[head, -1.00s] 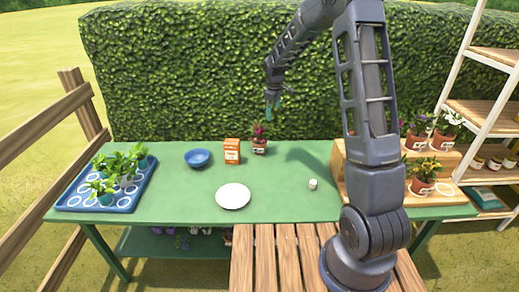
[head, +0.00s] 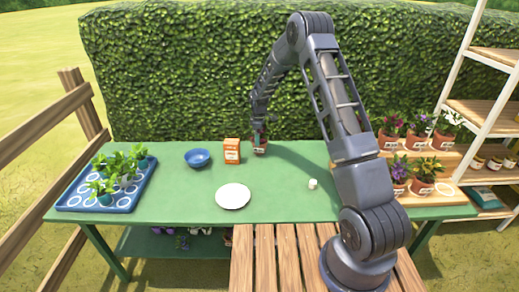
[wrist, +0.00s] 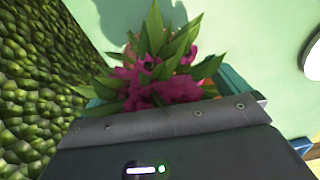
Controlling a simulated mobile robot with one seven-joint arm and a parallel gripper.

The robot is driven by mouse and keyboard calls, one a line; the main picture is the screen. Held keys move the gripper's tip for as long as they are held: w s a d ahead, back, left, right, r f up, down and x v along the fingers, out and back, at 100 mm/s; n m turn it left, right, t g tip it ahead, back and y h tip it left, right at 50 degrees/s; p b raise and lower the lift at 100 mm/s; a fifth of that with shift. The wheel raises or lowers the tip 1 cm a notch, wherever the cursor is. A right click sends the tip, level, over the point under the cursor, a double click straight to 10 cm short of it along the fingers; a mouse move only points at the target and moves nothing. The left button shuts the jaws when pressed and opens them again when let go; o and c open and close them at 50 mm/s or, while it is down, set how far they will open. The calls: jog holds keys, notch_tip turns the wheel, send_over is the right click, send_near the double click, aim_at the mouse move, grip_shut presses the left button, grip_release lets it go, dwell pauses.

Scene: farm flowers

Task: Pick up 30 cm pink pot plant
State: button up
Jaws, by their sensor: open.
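A pink-flowered plant in a brown pot (head: 261,149) stands at the back of the green table, right of the orange box. A pale label on the pot is too small to read. In the wrist view, its pink flowers (wrist: 180,90) and green leaves fill the space just ahead of my gripper; the pot is hidden beneath them. My gripper (head: 260,134) has come down from above and its open fingers are at the plant's top. Teal finger parts show on both sides of the flowers in the wrist view. I cannot tell if they touch the plant.
An orange box (head: 232,151) stands close on the left, with a blue bowl (head: 197,158) beyond it. A white plate (head: 233,196) and a small white item (head: 312,184) lie nearer. Potted flowers (head: 423,169) stand on a wooden stand at right. The hedge (head: 180,80) rises behind.

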jog(key=shift+w+d+f, duration=0.1)
jog(key=shift+f, duration=1.5)
jog(key=shift+w+d+f, duration=0.1)
jog(key=shift+f, duration=1.5)
jog(key=c, duration=1.3)
